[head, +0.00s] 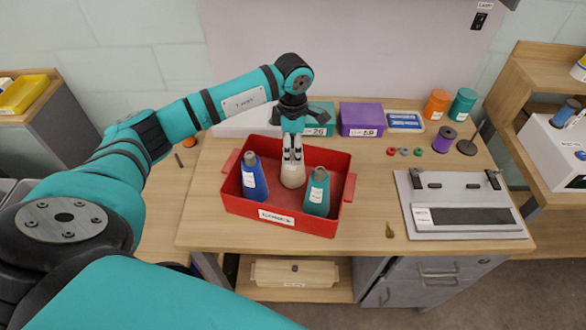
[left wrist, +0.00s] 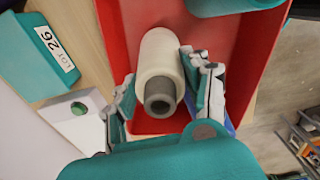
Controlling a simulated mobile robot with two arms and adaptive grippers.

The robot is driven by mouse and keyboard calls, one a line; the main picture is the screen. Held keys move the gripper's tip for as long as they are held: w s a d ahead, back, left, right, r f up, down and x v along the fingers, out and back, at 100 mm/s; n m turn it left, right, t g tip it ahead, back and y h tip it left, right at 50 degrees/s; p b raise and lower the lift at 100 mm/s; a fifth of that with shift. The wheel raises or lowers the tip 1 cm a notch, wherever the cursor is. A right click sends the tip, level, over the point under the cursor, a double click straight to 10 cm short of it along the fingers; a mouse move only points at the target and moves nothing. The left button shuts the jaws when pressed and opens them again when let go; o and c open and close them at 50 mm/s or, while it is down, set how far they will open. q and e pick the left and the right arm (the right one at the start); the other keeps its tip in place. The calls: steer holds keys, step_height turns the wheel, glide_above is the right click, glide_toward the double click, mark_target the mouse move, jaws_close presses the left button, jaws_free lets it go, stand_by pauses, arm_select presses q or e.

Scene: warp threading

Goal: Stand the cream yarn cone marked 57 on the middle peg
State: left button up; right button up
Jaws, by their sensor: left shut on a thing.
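The cream yarn cone (head: 292,175) stands in the red box (head: 345,200) between a blue cone (head: 254,180) and a teal cone (head: 317,192). My left gripper (head: 292,156) reaches down from above and is shut on the cone's upper part. In the left wrist view the cream cone (left wrist: 160,58) lies between the two fingers (left wrist: 160,95), its grey tip towards the camera. No number on it can be read. A white piece with a round green spot (left wrist: 78,108) shows beside the box in the wrist view; I cannot tell whether it is a peg. My right gripper is out of view.
Behind the box are a teal box marked 26 (head: 321,118) and a purple box marked 58 (head: 361,119). Orange (head: 437,104) and teal (head: 463,103) cones stand at the back right. A grey device (head: 460,205) lies at the right, with small spools behind it.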

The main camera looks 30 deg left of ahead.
arm_select(q)
step_height(320, 180, up, 11)
steer(key=p, duration=0.5)
steer(key=shift+f+p, duration=0.2)
steer(key=shift+p, duration=0.2)
stand_by(0.4)
